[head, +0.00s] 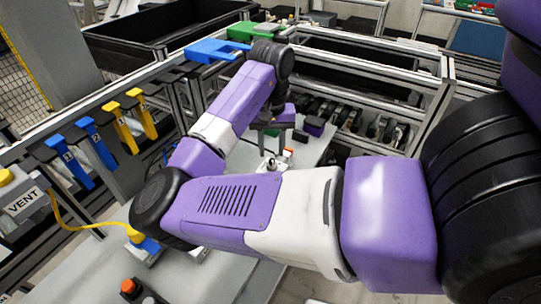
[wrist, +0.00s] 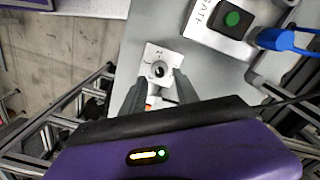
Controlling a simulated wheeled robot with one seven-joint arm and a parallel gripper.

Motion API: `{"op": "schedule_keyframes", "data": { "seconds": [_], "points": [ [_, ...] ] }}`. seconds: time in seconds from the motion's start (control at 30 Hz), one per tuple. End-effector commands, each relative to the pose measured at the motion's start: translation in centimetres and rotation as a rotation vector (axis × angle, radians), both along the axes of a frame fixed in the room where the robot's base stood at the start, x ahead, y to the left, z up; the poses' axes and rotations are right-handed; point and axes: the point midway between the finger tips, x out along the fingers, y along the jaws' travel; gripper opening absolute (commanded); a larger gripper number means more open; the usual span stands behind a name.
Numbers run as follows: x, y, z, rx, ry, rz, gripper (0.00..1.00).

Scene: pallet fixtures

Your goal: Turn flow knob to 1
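The flow knob (wrist: 159,70) is a small round grey knob on a white square plate with marks around it, in the upper middle of the wrist view. I cannot read its setting or labels. In the head view a small plate with a knob (head: 268,163) shows on the grey worktop behind my forearm, seemingly the same one. My gripper (wrist: 160,82) has its two dark fingers apart, one on each side of the plate in the wrist view, with nothing held between them. Whether the fingers touch anything cannot be told.
A plate marked GATE with a green button (wrist: 232,18) and a blue plug (wrist: 285,40) lie right of the knob. A VENT box (head: 22,198) with a yellow cable, a yellow plug (head: 135,236) and a red button (head: 129,286) are at the left. Metal rails border the worktop.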

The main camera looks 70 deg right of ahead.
Motion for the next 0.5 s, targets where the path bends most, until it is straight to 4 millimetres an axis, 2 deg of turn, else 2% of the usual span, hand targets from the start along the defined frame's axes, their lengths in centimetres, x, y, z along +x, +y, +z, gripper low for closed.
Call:
{"op": "schedule_keyframes", "data": {
  "seconds": [0.2, 0.5],
  "points": [
    [0.0, 0.0, -2.6, 0.0, 0.001, 0.002, 0.37],
    [0.0, 0.0, -3.3, -0.002, 0.0, 0.0, 0.37]
  ]
}}
